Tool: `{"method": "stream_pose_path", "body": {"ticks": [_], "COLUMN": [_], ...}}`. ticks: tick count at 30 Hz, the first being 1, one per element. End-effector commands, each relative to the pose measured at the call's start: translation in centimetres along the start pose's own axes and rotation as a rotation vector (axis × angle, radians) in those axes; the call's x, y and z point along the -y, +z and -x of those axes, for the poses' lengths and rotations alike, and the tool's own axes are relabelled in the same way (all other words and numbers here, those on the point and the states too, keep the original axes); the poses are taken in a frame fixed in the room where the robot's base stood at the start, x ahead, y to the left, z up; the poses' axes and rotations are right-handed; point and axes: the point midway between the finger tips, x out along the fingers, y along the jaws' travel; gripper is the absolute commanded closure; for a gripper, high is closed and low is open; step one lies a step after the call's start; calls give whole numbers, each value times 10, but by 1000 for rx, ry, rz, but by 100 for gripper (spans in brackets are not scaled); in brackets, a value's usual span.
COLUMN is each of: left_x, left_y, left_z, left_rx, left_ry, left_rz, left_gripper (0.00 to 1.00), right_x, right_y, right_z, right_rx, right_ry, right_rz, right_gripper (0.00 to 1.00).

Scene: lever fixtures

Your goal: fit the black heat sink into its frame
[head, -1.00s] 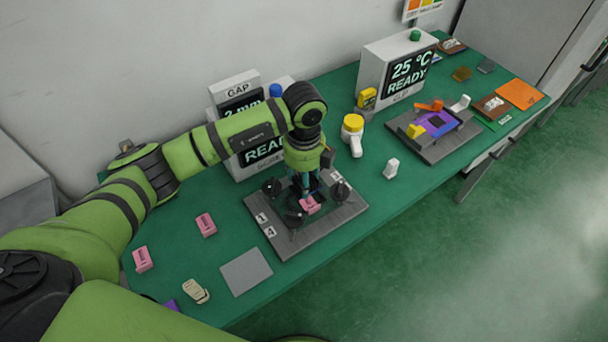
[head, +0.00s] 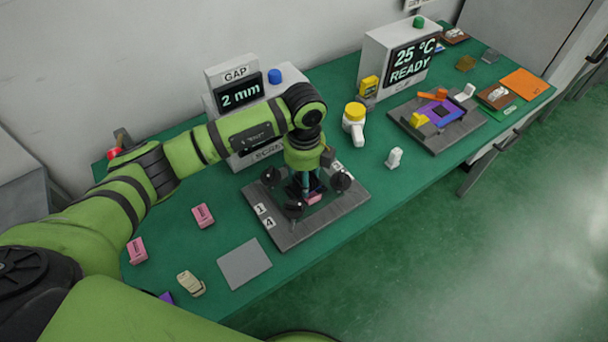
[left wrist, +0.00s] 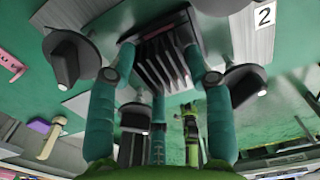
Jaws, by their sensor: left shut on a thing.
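My left gripper (head: 308,184) points down over a grey fixture plate (head: 283,238) with several black knobs or levers and number labels. In the left wrist view the gripper (left wrist: 160,95) is shut on the black heat sink (left wrist: 163,62), whose parallel fins show between the fingers. In the head view the heat sink is a dark patch mostly hidden by the fingers. A pink part (head: 314,198) shows just under it at the middle of the plate. I cannot tell whether the heat sink is seated or just above. The frame is not clearly visible. My right gripper is out of view.
Black knobs (head: 341,180) stand close around the gripper. Two loose pink blocks (head: 203,215), a beige item (head: 190,284) and a grey pad (head: 245,264) lie left and in front. A yellow-capped white bottle (head: 354,122) and a second fixture (head: 437,128) stand to the right.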

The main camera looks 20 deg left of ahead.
Motion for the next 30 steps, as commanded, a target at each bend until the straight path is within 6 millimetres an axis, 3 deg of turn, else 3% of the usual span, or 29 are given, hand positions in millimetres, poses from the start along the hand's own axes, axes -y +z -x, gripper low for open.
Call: {"method": "stream_pose_path", "body": {"ticks": [30], "left_x": [0], "left_y": [0], "left_z": [-15], "left_rx": [0], "left_ry": [0], "left_rz": [0], "left_gripper": [77], "right_x": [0], "right_y": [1], "right_z": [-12], "right_rx": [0], "right_ry": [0], "right_rz": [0], "right_gripper": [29]}}
